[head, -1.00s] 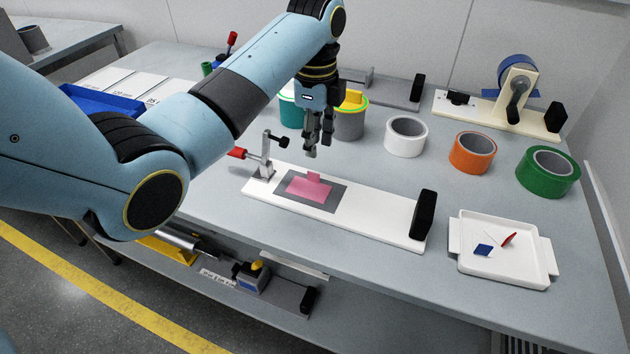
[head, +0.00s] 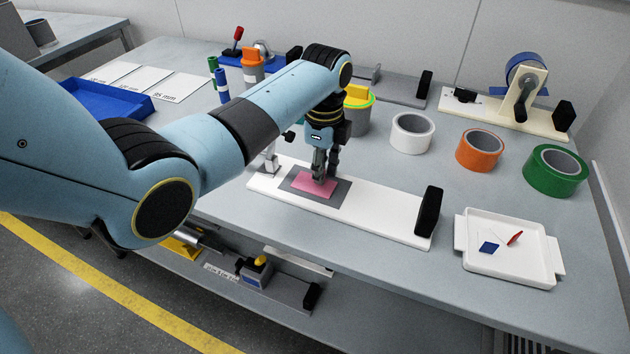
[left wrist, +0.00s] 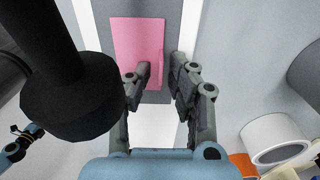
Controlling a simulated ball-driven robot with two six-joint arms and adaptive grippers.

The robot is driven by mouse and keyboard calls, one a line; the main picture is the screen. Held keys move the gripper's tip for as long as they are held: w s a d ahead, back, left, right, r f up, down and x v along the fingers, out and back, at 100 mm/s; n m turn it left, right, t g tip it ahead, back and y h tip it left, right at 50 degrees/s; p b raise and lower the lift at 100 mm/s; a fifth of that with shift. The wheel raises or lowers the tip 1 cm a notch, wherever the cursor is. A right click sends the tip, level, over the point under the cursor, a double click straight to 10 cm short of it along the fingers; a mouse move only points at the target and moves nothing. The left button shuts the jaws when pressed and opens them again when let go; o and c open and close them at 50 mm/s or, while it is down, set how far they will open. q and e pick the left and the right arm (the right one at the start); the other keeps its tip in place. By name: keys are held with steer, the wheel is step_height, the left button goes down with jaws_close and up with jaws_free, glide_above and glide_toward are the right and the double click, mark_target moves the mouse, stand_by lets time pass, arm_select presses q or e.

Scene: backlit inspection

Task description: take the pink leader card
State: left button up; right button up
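The pink leader card (head: 313,188) lies flat on a dark grey pad (head: 342,192) on a white fixture board (head: 380,213). It also shows in the left wrist view (left wrist: 137,38), where a raised tab (left wrist: 155,76) stands at its near edge. My left gripper (head: 323,177) points down right over the card and hides part of it in the head view. In the left wrist view its two fingers (left wrist: 159,82) are apart, one each side of the tab, with a gap visible.
A clamp (head: 271,160) stands at the board's left end, and a black block (head: 430,212) at its right end. White (head: 411,134), orange (head: 478,151) and green (head: 555,171) tape rolls stand behind. A white tray (head: 545,265) with small pieces is at right.

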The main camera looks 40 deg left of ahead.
arm_select(q)
jaws_close()
